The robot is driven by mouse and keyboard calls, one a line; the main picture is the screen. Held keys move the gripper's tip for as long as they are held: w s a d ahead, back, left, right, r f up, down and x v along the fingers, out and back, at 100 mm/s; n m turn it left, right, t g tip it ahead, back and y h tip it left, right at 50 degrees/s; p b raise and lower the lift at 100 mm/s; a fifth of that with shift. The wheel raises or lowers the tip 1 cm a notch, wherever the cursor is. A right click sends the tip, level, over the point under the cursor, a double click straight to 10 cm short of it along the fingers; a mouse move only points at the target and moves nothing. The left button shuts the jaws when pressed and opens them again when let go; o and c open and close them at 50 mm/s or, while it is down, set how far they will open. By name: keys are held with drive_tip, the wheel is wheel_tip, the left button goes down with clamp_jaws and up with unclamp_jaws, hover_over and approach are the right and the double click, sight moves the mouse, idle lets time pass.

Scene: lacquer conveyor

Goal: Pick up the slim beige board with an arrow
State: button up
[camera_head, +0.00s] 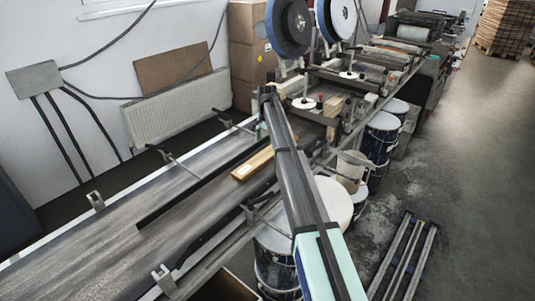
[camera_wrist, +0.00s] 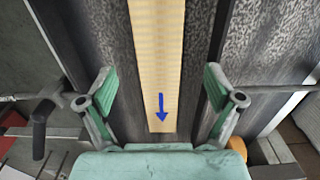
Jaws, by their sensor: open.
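The slim beige board (camera_wrist: 157,62) lies lengthwise on the dark conveyor in the wrist view. A blue arrow near its close end points toward my gripper. My gripper (camera_wrist: 159,78) is open, with one green finger on each side of the board and a gap to both. Nothing is held. In the head view a beige board (camera_head: 252,164) lies on the belt just left of my arm; no arrow can be made out there. My gripper is mostly hidden behind my arm in that view.
The conveyor belt (camera_head: 95,240) is bare toward the lower left, with a dark guide rail (camera_head: 190,190) along it. Rail clamps and posts stand at its edges. Large reels (camera_head: 288,25) and machinery stand behind. Drums (camera_head: 275,262) stand at the right side.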

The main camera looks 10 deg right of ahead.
sight(268, 153)
drive_tip(key=shift+s+f+p, duration=0.1)
drive_tip(key=shift+f+p, duration=1.25)
drive_tip(key=shift+f, duration=1.35)
drive_tip(key=c, duration=1.5)
